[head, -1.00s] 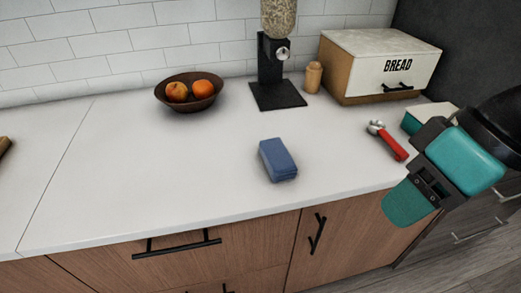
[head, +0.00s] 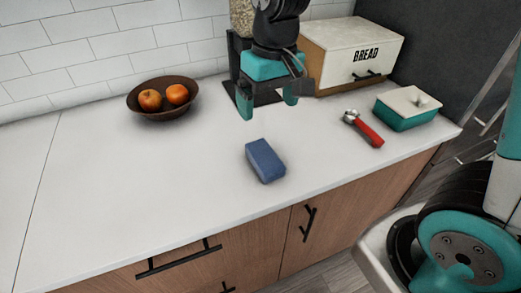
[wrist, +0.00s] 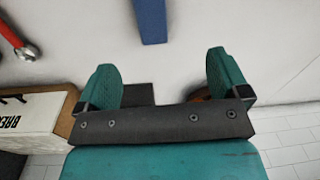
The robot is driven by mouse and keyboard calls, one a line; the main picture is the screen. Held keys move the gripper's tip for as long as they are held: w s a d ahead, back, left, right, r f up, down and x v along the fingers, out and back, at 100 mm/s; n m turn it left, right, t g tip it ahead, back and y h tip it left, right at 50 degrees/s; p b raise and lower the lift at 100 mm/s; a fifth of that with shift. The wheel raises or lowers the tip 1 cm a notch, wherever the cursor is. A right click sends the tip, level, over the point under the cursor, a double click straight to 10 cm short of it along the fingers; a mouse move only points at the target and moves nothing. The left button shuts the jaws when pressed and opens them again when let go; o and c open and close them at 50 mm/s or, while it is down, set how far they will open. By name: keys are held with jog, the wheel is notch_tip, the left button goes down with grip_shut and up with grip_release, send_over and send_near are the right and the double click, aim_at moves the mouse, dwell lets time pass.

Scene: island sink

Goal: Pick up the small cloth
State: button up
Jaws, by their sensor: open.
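The small cloth (head: 265,161) is a folded blue block lying flat on the white counter, near its front edge. In the wrist view the cloth (wrist: 152,20) shows at the top edge, partly cut off, beyond the fingertips and roughly between them. My gripper (head: 268,104) is open and empty. It is above the counter, behind the cloth and apart from it, with its teal fingers pointing down. In the wrist view my gripper (wrist: 166,72) has its two fingers spread wide.
A brown bowl of fruit (head: 162,113) stands at the back left. A black dispenser (head: 240,60) is behind my gripper, partly hidden. The bread box (head: 350,50), a red-handled tool (head: 369,133) and a teal container (head: 408,115) are to the right. Counter around the cloth is clear.

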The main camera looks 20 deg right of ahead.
jog(key=w+f+m, duration=0.1)
jog(key=w, duration=0.2)
jog(key=p, duration=0.2)
send_near(265, 154)
jog(key=shift+h, duration=0.4)
notch_tip(265, 154, down, 5)
jog(key=shift+w+a+f, duration=0.1)
jog(key=shift+w+a, duration=0.05)
jog(key=shift+a, duration=0.05)
jog(key=shift+a+f+p, duration=0.15)
jog(key=shift+f+p, duration=0.45)
jog(key=shift+f, duration=2.35)
jog(key=shift+c, duration=0.4)
jog(key=c, duration=0.9)
